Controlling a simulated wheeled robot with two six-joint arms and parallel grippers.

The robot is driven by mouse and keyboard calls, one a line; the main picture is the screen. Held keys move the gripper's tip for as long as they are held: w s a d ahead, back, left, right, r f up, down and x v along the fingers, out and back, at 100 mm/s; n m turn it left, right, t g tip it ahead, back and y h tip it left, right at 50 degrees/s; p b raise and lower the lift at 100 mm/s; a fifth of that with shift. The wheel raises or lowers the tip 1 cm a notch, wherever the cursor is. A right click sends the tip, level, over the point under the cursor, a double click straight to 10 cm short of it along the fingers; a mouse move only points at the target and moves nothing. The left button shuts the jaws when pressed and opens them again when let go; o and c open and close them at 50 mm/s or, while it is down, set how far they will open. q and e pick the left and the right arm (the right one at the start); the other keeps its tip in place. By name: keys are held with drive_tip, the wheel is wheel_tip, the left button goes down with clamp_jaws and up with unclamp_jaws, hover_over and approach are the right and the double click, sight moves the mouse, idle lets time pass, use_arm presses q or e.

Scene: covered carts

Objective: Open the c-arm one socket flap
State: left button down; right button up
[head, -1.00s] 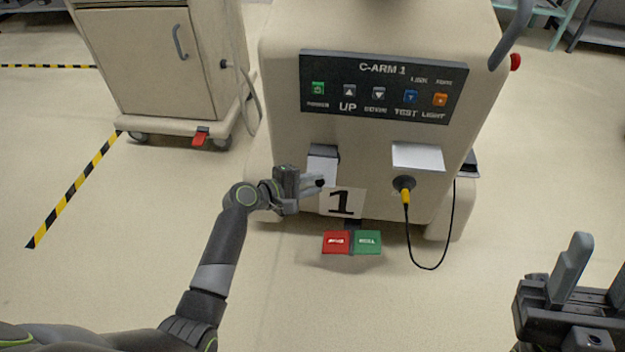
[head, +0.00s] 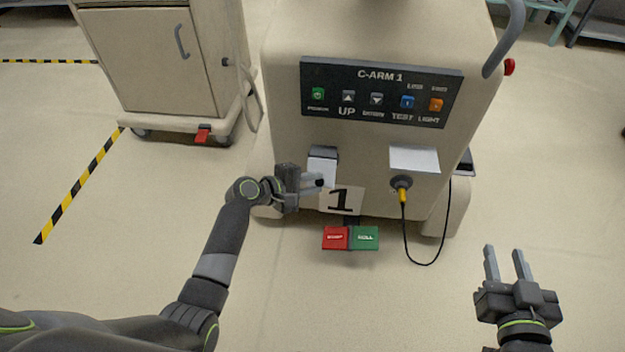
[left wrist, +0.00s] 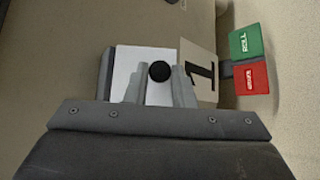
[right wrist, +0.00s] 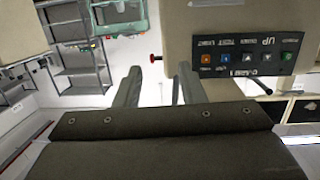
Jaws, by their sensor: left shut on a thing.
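The c-arm one cart (head: 380,60) stands ahead with its labelled front panel. On its lower left front a white socket flap (head: 322,168) hangs down from a dark hinge block (head: 323,152); the flap also shows in the left wrist view (left wrist: 128,66). A round black knob (left wrist: 160,71) sits at the flap's lower part. My left gripper (head: 317,181) comes in from the left and is shut on this knob. Whatever is behind the flap is hidden. My right gripper (head: 506,264) is open and empty, low at the right, away from the cart.
A second white flap (head: 414,158) stands out above a socket with a yellow plug (head: 403,194), whose black cable (head: 430,262) loops down. A number 1 plate (head: 341,200) is beside the left fingers. Red (head: 335,238) and green (head: 365,238) pedals are below. A cabinet cart (head: 150,60) stands left.

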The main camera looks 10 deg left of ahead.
use_arm(q)
drive_tip(key=shift+p, duration=0.35)
use_arm(e)
drive_tip(key=s+f+g, duration=0.3)
drive_tip(key=f+g, duration=0.1)
drive_tip(key=f, duration=0.2)
drive_tip(key=shift+a+f+y, duration=0.25)
drive_tip(key=shift+a+y, duration=0.15)
drive_tip(key=shift+a, duration=0.05)
drive_tip(key=shift+s, duration=0.1)
use_arm(q)
drive_tip(key=c, duration=1.3)
unclamp_jaws()
drive_tip(key=shift+o, duration=0.2)
drive_tip(key=shift+r, duration=0.1)
drive_tip(key=shift+s+a, duration=0.1)
drive_tip(key=shift+a, duration=0.05)
drive_tip(key=p+v, duration=0.5)
drive_tip(key=v, duration=1.2)
drive_tip(key=shift+r, duration=0.2)
use_arm(e)
drive_tip(key=s+a+f+g+y, duration=0.1)
drive_tip(key=s+f+g, duration=0.8)
drive_tip(key=s+f, duration=0.1)
drive_tip(key=shift+s+a+f+m, duration=0.2)
drive_tip(key=shift+s+a+m, duration=0.1)
drive_tip(key=shift+s, duration=0.3)
